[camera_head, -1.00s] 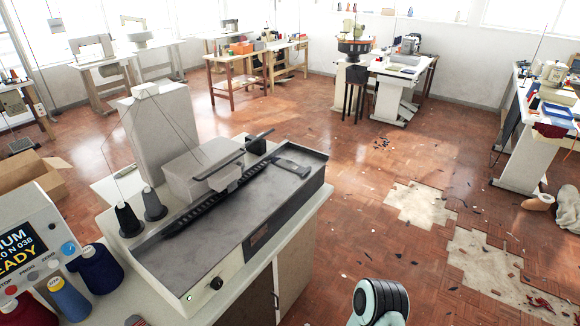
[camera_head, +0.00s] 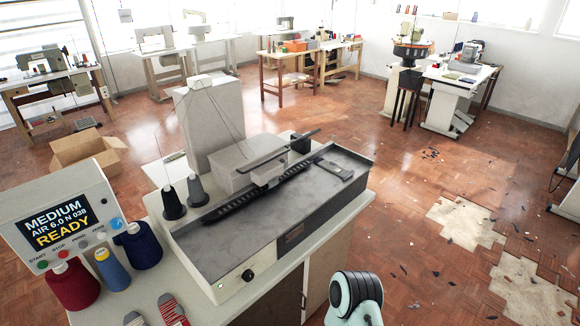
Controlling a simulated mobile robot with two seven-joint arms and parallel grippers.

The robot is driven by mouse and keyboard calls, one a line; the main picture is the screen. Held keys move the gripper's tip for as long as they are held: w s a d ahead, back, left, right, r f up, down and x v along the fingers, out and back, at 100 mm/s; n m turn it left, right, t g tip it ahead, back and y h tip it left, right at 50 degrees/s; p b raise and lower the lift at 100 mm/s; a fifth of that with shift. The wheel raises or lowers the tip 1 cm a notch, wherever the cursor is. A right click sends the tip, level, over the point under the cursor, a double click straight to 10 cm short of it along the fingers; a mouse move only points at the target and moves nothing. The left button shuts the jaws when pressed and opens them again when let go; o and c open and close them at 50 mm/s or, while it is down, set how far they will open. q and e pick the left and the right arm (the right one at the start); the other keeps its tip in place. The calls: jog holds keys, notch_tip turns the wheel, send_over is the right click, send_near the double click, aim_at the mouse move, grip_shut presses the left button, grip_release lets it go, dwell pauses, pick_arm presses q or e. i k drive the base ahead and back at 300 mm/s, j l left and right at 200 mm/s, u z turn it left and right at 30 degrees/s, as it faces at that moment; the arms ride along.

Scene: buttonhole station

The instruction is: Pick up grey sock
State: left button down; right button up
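At the bottom edge, two small sock-like pieces lie on the white table (camera_head: 92,318). The left one is a grey sock (camera_head: 133,319), mostly cut off by the frame edge. The two appear side by side. Neither of my grippers is in view; only a rounded part of my own arm shows at bottom centre, apart from the socks.
Left of the socks stand red (camera_head: 71,284), blue (camera_head: 112,270) and dark blue (camera_head: 138,246) thread cones and a control panel (camera_head: 62,219) reading "READY". A grey-topped machine (camera_head: 270,215) stands behind and right. An open cardboard box (camera_head: 86,155) is on the floor.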

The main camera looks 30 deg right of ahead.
aim_at(332, 167)
jog(key=l+u, duration=0.25)
jog(key=u, duration=0.15)
jog(key=l+u, duration=0.25)
jog(key=u, duration=0.15)
jog(key=l+u, duration=0.4)
jog(key=k+l+u, duration=0.2)
jog(key=l+u, duration=0.2)
jog(key=l, duration=0.2)
jog(key=k+l+u, duration=0.35)
jog(key=l, duration=0.35)
jog(key=k+l+u, duration=0.15)
jog(key=k+l, duration=0.55)
jog(key=l, duration=0.15)
jog(key=k+l, duration=0.35)
jog(key=l, duration=0.15)
